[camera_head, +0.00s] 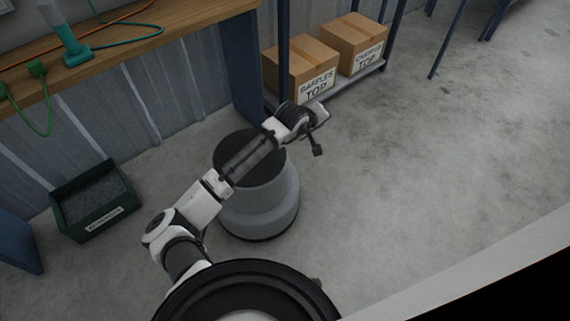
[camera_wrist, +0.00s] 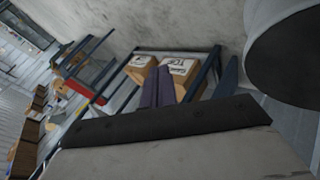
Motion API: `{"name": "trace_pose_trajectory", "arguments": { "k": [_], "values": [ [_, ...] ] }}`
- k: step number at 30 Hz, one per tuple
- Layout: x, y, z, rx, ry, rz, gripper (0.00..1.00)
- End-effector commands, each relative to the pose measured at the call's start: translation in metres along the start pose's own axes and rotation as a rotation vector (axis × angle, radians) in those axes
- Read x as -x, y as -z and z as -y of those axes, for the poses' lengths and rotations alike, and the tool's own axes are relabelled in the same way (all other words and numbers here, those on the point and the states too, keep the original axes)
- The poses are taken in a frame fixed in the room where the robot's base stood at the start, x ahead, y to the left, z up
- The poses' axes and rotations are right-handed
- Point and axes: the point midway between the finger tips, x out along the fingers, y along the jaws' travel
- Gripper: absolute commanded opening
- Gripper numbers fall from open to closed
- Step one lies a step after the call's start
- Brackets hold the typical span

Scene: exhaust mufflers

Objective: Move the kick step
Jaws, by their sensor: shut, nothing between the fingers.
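The kick step (camera_head: 262,206) is a round grey stool with a black top, standing upright on the concrete floor. My arm passes above it and hides part of its top. My gripper (camera_head: 317,151) is beyond the step, to its upper right in the head view, apart from it and empty. In the wrist view the shut fingers (camera_wrist: 157,88) show in the middle, and the kick step (camera_wrist: 297,62) fills the upper right corner.
A dark green bin (camera_head: 97,205) sits on the floor at left below a wooden workbench (camera_head: 115,40). A low shelf (camera_head: 340,86) behind holds two cardboard boxes (camera_head: 302,70), (camera_head: 352,42). Open floor lies to the right of the step.

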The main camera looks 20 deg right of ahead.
Motion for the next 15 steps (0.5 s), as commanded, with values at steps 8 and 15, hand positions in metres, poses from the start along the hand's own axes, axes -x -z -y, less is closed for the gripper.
{"name": "trace_pose_trajectory", "arguments": {
  "k": [8,15],
  "values": [
    [-0.077,-0.147,0.213,0.158,0.568,0.253,0.00],
    [-0.076,-0.179,0.278,0.198,0.747,0.282,0.00]
  ]
}}
